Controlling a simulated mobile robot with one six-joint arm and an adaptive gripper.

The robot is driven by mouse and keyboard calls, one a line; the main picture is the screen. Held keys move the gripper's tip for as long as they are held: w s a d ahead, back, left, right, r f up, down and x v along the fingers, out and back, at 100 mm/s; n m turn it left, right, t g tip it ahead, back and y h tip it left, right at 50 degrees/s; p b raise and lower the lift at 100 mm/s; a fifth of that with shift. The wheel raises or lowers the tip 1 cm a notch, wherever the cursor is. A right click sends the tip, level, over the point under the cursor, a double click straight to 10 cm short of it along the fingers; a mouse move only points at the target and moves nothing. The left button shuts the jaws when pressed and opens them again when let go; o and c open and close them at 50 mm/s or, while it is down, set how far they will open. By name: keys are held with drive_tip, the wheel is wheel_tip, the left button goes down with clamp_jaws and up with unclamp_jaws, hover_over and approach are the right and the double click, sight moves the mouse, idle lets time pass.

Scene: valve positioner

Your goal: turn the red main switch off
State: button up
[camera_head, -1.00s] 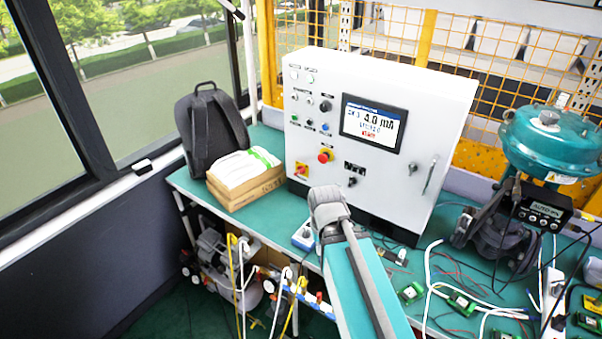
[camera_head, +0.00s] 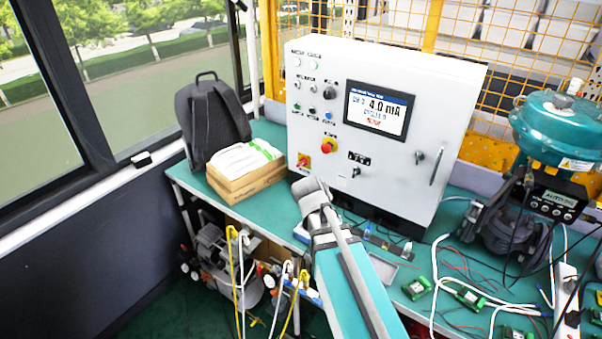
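The red main switch (camera_head: 303,161) is a small red knob on a yellow plate, low on the left of the white cabinet's front (camera_head: 400,185). Its exact knob angle is too small to read. A red mushroom button (camera_head: 328,146) on yellow sits just up and right of it. My arm reaches in from the bottom, and its grey end (camera_head: 310,190) shows just below the switch in the picture, apparently in front of the cabinet. I cannot make out separate fingers or anything held. The switch is not covered by my arm.
The lit cabinet screen (camera_head: 378,113) reads 4.0 mA. Cables and green modules (camera_head: 417,288) lie on the green bench at right, beside a teal valve actuator (camera_head: 553,130).

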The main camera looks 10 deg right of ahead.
drive_tip(key=w+f+t+h+b, duration=0.2)
drive_tip(key=w+f+h+b, duration=0.15)
drive_tip(key=w, duration=0.35)
drive_tip(key=n+t+h+b, duration=0.1)
drive_tip(key=t+h+b, duration=0.4)
drive_tip(key=t+b, duration=0.7)
approach(300, 165)
drive_tip(key=a+g+b, duration=0.1)
drive_tip(key=s+a+r+g, duration=0.1)
drive_tip(key=a+b, duration=0.1)
drive_tip(key=shift+s+r+g+b, duration=0.25)
drive_tip(key=shift+r+g+b, duration=0.1)
drive_tip(key=shift+g, duration=0.05)
drive_tip(key=x, duration=1.3)
drive_tip(key=shift+w+d+r, duration=0.1)
drive_tip(key=shift+w+d, duration=0.15)
drive_tip(key=shift+d, duration=0.05)
drive_tip(key=c, duration=1)
drive_tip(key=shift+c, duration=0.2)
